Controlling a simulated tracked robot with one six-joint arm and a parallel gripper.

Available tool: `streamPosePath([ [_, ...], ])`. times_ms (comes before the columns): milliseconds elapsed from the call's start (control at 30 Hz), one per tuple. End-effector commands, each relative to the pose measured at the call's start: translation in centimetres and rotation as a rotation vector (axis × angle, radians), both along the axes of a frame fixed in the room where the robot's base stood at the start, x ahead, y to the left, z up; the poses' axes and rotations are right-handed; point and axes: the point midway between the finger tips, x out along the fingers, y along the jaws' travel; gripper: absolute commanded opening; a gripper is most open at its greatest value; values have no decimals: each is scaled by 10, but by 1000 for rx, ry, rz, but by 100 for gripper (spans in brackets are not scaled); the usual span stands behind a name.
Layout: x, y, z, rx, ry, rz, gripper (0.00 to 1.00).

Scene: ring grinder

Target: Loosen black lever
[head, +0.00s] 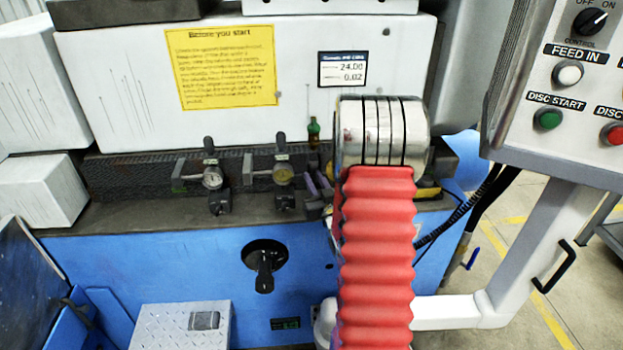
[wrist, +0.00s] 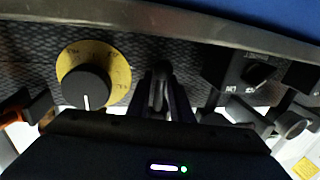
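In the wrist view, a dark upright lever-like part (wrist: 161,82) stands in front of a textured dark panel. It looks like the black lever, but shade blurs its outline. The dark fingers of my gripper (wrist: 163,105) stand on either side of it. I cannot tell whether they touch it. In the head view, my gripper (head: 319,187) shows only as small purplish finger parts left of the red bellows; the lever between them cannot be made out.
A yellow dial with a black knob (wrist: 86,82) is left of the fingers, and a black switch (wrist: 257,75) is to the right. In the head view, two gauges (head: 212,178) (head: 284,175) stand left of my gripper. A black crank handle (head: 265,268) projects from the blue front.

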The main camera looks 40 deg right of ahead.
Motion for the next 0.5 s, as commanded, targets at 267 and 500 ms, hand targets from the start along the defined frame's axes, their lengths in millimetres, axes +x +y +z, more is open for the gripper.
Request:
streamPosePath([
  [267,0,1,0,0,0,1,13],
  [500,0,1,0,0,0,1,0],
])
